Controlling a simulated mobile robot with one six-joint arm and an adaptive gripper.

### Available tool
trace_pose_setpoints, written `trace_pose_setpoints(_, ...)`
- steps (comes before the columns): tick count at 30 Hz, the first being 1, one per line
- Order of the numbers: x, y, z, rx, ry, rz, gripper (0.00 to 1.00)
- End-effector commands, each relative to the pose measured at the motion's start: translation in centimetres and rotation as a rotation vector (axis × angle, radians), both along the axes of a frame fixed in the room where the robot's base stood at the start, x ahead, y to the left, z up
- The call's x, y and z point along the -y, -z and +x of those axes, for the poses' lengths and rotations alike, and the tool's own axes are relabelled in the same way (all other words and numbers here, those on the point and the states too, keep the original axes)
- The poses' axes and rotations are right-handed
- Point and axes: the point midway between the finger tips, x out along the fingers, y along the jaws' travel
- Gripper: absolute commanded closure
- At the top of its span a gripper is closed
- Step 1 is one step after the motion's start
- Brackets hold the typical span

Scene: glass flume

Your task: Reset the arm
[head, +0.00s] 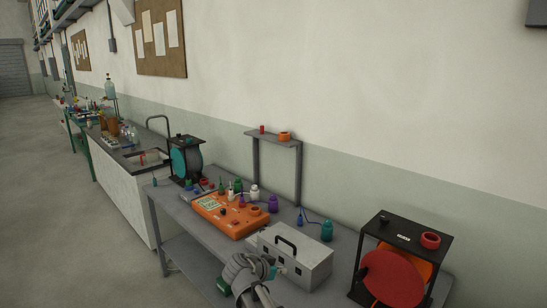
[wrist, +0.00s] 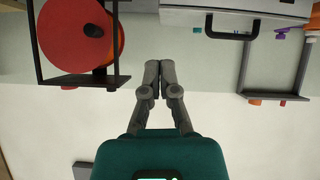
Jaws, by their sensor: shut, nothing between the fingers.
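In the wrist view my gripper (wrist: 160,66) points up the picture from its teal body, its two grey fingers together and nothing between them. Its fingertips show against the pale wall, between a red reel and a grey toolbox. In the head view my grey and teal arm (head: 246,272) is at the bottom middle, in front of the toolbox (head: 295,258); the fingertips are too small to make out there.
A red reel (head: 392,278) in a black frame (head: 408,228) stands on the grey bench right of the toolbox. An orange device (head: 230,214) and several small bottles lie left of it. A raised shelf (head: 272,139) stands behind. The floor at left (head: 50,200) is clear.

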Motion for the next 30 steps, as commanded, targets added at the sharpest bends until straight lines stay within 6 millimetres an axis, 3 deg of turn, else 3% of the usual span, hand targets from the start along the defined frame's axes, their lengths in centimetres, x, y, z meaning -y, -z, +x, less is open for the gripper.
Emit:
trace_pose_setpoints(11,5.1,2.7,-2.6,-0.244,-0.027,0.034,1.0)
trace_pose_setpoints(21,11.5,6.5,-8.5,-0.633,-0.197,0.178,1.0)
trace_pose_setpoints(30,14.3,8.2,-13.8,-0.856,-0.482,0.363,1.0)
